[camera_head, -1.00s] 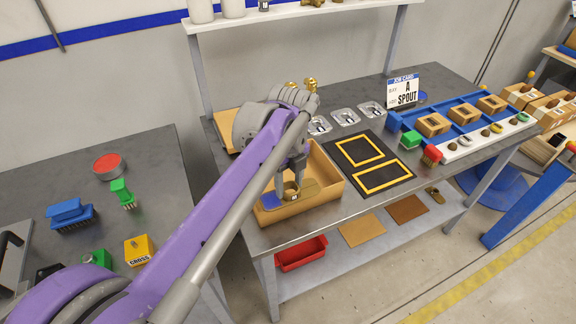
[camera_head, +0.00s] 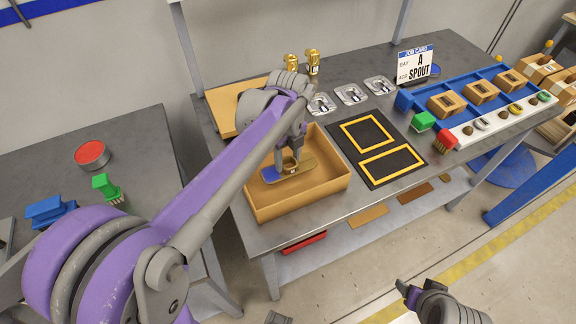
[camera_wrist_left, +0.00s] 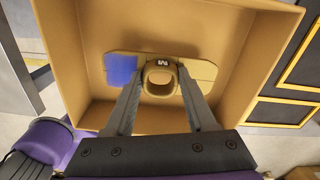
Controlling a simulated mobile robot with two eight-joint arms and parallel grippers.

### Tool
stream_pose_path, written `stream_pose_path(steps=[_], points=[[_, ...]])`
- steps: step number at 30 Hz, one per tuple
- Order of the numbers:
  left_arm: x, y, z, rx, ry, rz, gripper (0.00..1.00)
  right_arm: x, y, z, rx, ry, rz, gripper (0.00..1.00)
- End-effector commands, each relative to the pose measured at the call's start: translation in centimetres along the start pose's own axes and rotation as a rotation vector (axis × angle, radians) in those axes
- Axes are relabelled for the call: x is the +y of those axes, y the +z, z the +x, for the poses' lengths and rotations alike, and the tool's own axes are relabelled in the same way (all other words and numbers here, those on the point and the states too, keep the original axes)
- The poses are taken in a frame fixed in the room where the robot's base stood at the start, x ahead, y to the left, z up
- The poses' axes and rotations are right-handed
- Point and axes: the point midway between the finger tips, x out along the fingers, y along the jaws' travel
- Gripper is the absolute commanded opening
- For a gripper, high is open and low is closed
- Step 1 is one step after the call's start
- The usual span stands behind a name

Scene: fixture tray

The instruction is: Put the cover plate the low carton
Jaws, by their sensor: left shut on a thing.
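The cover plate (camera_head: 306,165) is a flat brass-coloured plate with a blue patch at one end and a raised ring in its middle. It is inside the outline of the low carton (camera_head: 318,189), an open tan box on the bench. My left gripper (camera_head: 287,161) is shut on the plate's ring. In the left wrist view the fingers (camera_wrist_left: 160,80) flank the ring, and the plate (camera_wrist_left: 205,70) lies over the carton floor (camera_wrist_left: 110,25). I cannot tell whether it touches the floor. My right gripper (camera_head: 408,290) shows small at the lower right; its jaws are unclear.
A black mat (camera_head: 371,155) with two yellow frames lies right of the carton. Silver fixtures (camera_head: 350,94), brass parts (camera_head: 312,62) and a job card (camera_head: 414,64) stand behind. A blue tray (camera_head: 460,106) with tan blocks is at the right.

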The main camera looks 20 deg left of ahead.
Motion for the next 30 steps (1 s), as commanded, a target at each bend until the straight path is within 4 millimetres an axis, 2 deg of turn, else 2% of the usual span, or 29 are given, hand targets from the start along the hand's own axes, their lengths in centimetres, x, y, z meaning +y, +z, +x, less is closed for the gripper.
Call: stream_pose_path(steps=[7,19,20,24,25,30], points=[[0.0,0.0,3.2,0.000,0.000,0.000,0.00,0.0,0.2,0.2,-0.001,0.000,0.000,0.67],[0.0,0.0,3.8,0.000,0.000,0.000,0.00,0.0,0.3,0.4,-0.003,0.000,0.000,0.67],[0.0,0.0,3.9,0.000,0.000,0.000,0.57,0.0,0.4,0.5,-0.003,0.000,0.000,0.67],[0.0,0.0,3.8,0.000,0.000,0.000,0.83,0.0,0.3,0.4,-0.002,0.000,0.000,0.67],[0.0,0.0,3.8,0.000,0.000,0.000,0.86,0.0,0.3,0.4,-0.002,0.000,0.000,0.67],[0.0,0.0,3.7,0.000,0.000,0.000,0.86,0.0,0.3,0.4,-0.002,0.000,0.000,0.67]])
